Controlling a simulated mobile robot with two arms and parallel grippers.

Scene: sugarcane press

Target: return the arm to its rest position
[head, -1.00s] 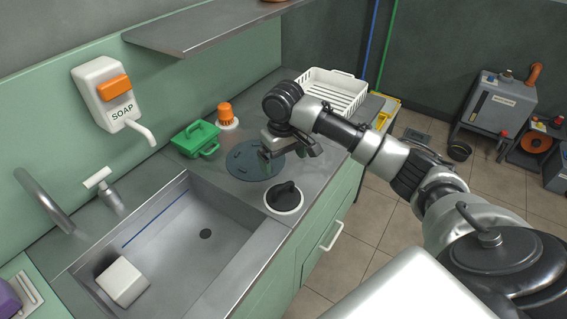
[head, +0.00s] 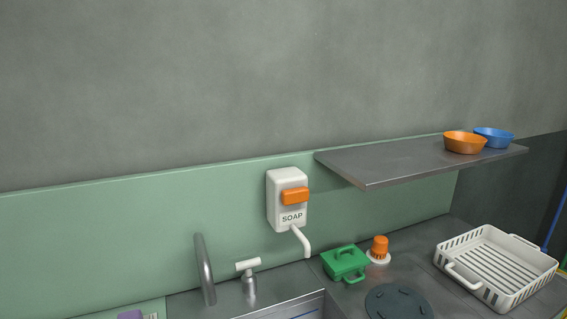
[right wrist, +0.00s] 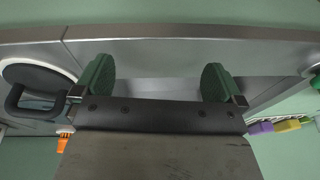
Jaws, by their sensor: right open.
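My right gripper (right wrist: 156,80) shows only in the right wrist view. Its two green-padded fingers stand wide apart with nothing between them. Beyond the fingers is a grey metal surface with a raised edge (right wrist: 180,38). Neither of my arms shows in the head view now, and my left gripper is in no current view.
The head view shows a soap dispenser (head: 287,203), a faucet (head: 205,270), a green lidded box (head: 345,262), an orange-topped item (head: 379,248) and a white rack (head: 495,266). A shelf (head: 400,165) holds orange (head: 464,143) and blue (head: 493,137) bowls. A black-handled round part (right wrist: 35,95) lies left in the wrist view.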

